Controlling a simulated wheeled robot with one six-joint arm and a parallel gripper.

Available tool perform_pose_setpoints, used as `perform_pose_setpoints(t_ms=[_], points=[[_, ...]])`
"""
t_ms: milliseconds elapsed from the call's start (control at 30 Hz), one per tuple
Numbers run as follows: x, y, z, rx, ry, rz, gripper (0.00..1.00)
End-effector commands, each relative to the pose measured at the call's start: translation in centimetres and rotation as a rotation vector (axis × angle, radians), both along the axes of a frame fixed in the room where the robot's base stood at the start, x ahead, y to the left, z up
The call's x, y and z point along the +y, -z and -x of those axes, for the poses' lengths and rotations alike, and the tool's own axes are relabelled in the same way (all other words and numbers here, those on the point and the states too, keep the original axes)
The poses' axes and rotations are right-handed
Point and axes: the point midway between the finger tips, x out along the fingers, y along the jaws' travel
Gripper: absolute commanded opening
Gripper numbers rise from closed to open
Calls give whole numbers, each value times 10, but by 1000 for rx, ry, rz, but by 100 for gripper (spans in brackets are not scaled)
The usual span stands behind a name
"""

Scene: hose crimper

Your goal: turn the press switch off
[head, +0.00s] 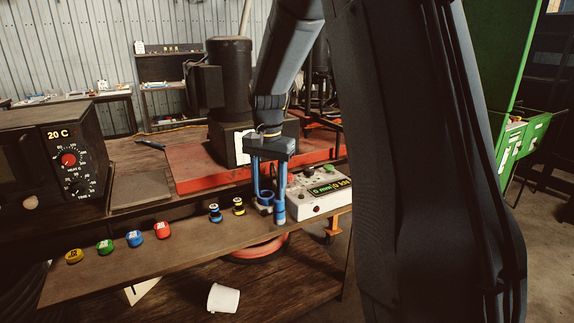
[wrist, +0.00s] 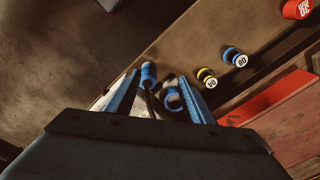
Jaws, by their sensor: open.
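In the wrist view my gripper (wrist: 160,80) also shows spread fingers. A blue ring (wrist: 172,101) and a blue cylinder (wrist: 148,74) show near the fingertips. The fingers partly hide this area.
Blue (head: 215,212) and yellow (head: 238,205) banded pieces stand left of my gripper. Red (head: 162,230), blue, green and yellow pieces line the shelf (head: 190,258) farther left. An oven (head: 55,165) stands at left. A white cup (head: 223,298) lies below.

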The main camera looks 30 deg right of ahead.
Motion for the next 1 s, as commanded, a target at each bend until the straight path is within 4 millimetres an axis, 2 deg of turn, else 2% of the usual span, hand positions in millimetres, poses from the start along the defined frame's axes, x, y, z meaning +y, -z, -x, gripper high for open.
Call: perform_pose_setpoints(t_ms=[33,200,367,500,600,1000], points=[[-15,-12,-20,-4,84,-2,48],[-63,-33,-70,19,381,-15,48],[-97,-48,-96,37,585,-22,48],[-110,-53,-104,47,671,-24,48],[-113,-50,-106,50,689,-24,48],[-112,6,-104,50,688,-24,48]])
